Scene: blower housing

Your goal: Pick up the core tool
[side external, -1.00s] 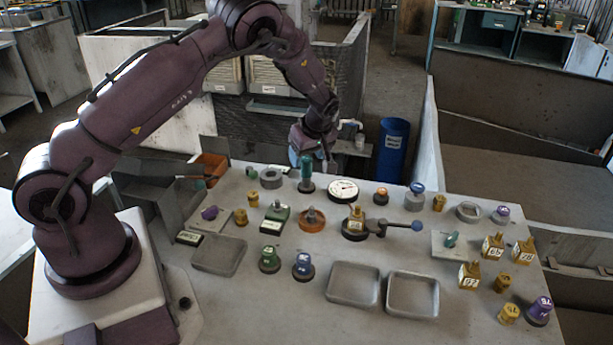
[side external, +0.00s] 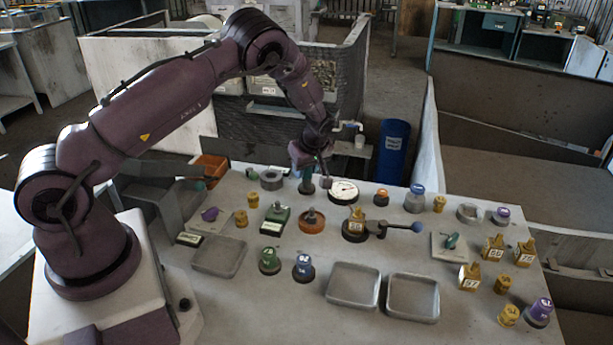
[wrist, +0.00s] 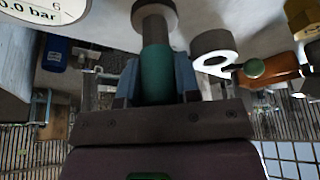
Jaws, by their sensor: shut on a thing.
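The core tool, with a teal handle (wrist: 156,72) and a grey shaft rising from a round dark base, stands upright near the back edge of the table; its base shows in the side view (side external: 307,187). My gripper (side external: 307,170) is over it from above. In the wrist view my gripper (wrist: 156,82) has its two bluish fingers on either side of the teal handle, shut on it. The base appears to rest on the table. The fingers are small and partly hidden in the side view.
A white dial gauge (side external: 343,191) stands close to the right of the tool. A grey ring (side external: 271,179) lies to its left, and an orange round part (side external: 312,220) is in front. Two empty grey trays (side external: 353,285) (side external: 413,297) sit at the front.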

